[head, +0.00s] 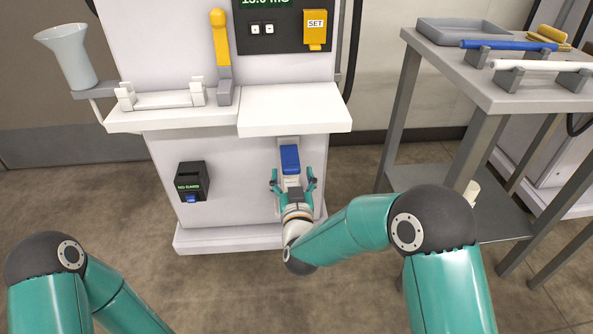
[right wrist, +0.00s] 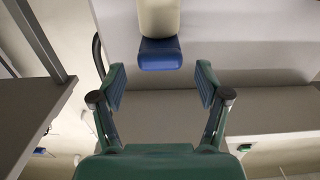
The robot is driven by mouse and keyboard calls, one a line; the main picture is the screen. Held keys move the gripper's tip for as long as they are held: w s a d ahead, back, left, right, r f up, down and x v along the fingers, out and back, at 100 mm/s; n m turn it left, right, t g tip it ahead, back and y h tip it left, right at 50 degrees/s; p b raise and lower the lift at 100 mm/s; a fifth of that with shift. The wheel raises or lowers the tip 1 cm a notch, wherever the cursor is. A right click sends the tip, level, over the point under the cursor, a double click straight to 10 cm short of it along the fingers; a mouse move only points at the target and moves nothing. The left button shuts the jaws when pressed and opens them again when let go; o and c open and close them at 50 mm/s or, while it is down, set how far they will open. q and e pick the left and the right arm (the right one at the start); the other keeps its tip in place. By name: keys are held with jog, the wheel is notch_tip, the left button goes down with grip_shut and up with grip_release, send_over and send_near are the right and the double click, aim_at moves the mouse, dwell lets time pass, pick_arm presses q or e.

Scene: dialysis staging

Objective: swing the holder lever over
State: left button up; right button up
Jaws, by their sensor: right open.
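A lever with a yellow grip (head: 221,45) and grey lower part stands upright on the machine front, just right of a white two-post holder (head: 165,99). My right gripper (head: 293,178) is well below the lever, under the white shelf. It is open, with its fingers on either side of a blue-and-cream piece on the machine's lower front. In the right wrist view, the piece's blue part (right wrist: 160,54) lies ahead of the open fingers (right wrist: 161,88), apart from both pads. Of my left arm only links show; its gripper is outside the view.
A white shelf (head: 290,110) juts out above my right gripper. A small black box (head: 191,181) reading "NO CARD" is to its left. A grey funnel-like cup (head: 68,54) stands at far left. A grey side table (head: 530,96) bears a tray and blue and white rods.

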aim_at(292, 171)
jog(key=shift+w+b, duration=0.3)
jog(key=shift+w, duration=1.4)
